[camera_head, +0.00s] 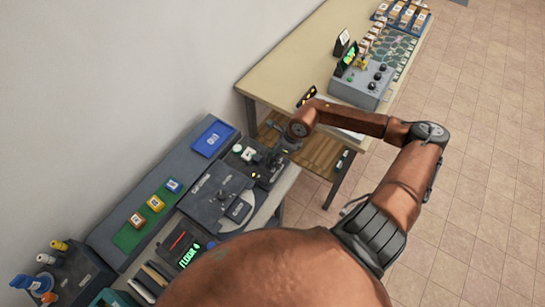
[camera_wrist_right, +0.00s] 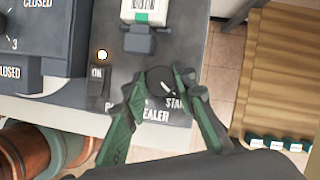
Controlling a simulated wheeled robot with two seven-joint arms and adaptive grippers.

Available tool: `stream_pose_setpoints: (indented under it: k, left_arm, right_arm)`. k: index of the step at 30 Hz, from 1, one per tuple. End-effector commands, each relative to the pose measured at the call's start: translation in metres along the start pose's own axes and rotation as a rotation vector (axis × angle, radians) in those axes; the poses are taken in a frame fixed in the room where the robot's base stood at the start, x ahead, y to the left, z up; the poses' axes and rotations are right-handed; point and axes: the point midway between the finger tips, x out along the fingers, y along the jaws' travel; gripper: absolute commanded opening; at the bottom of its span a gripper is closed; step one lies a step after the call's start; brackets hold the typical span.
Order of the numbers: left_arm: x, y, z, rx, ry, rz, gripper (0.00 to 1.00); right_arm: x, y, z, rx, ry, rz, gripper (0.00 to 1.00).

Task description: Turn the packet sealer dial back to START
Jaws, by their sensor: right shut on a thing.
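The packet sealer is a dark grey unit (camera_head: 262,172) at the far end of the near bench, with a "SEALER" label in the right wrist view. Its dial (camera_wrist_right: 164,82) is a round black knob with a white pointer mark. The letters "STA" show just right of it, partly covered by a finger. My right gripper (camera_wrist_right: 163,86) has its green-and-black fingers on either side of the dial and is shut on it. In the head view the right gripper (camera_head: 285,142) reaches down over the sealer and hides the dial. My left gripper is not in view.
A lit lamp (camera_wrist_right: 102,55) and an "ON" switch (camera_wrist_right: 97,76) sit left of the dial. A white-and-green packet (camera_wrist_right: 143,11) lies beyond it. A blue tray (camera_head: 213,138) is at the wall. A wooden-topped table (camera_head: 290,62) with a grey control box (camera_head: 362,88) stands beyond.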

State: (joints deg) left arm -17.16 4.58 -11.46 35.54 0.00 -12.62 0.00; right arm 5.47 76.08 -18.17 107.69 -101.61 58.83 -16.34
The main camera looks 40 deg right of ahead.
Motion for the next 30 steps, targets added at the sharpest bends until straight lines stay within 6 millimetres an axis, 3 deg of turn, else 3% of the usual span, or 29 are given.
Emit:
stream_pose_setpoints:
  k: [11, 12, 18, 30]
  left_arm:
    - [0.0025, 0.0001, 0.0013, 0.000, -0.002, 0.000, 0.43]
    - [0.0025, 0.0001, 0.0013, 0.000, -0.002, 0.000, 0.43]
    - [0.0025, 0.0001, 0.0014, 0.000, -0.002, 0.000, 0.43]
    - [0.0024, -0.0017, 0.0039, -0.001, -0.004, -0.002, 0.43]
  right_arm:
    - [-0.0012, -0.0030, 0.0004, -0.034, 0.000, 0.007, 0.01]
    - [-0.0012, -0.0031, 0.0004, -0.034, 0.000, 0.007, 0.27]
    - [-0.0009, -0.0023, 0.0003, -0.034, 0.000, 0.008, 0.40]
    - [-0.0057, -0.0020, 0.0000, -0.033, 0.000, 0.009, 0.43]
